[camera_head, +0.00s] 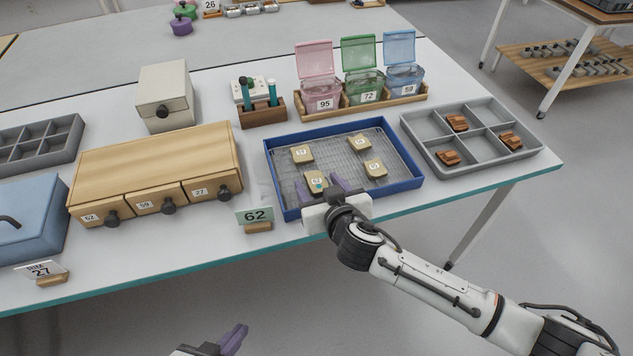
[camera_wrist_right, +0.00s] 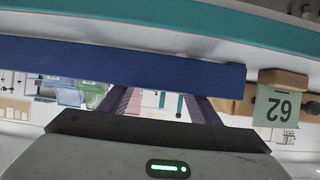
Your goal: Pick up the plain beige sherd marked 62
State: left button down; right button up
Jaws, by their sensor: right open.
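Several plain beige sherds with small white labels lie on the mesh of a blue tray (camera_head: 408,186). The front-left sherd (camera_head: 313,176) has a label that may read 62, but it is too small to be sure. My right gripper (camera_head: 330,187) reaches over the tray's front wall with its purple fingers open close to that sherd, partly covering it. I cannot tell whether they touch it. The right wrist view shows the open fingers (camera_wrist_right: 163,103) behind the blue tray wall (camera_wrist_right: 120,68), with no sherd visible. My left gripper (camera_head: 236,337) is at the bottom edge, away from the table.
A green card reading 62 (camera_head: 256,216) stands left of the tray. Other sherds lie at back left (camera_head: 302,154), back right (camera_head: 359,142) and right (camera_head: 375,169). A wooden drawer box (camera_head: 155,165) is left, a grey divided tray (camera_head: 487,143) right, lidded bins (camera_head: 362,92) behind.

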jog(key=c, duration=1.2)
jog(key=shift+r, duration=0.1)
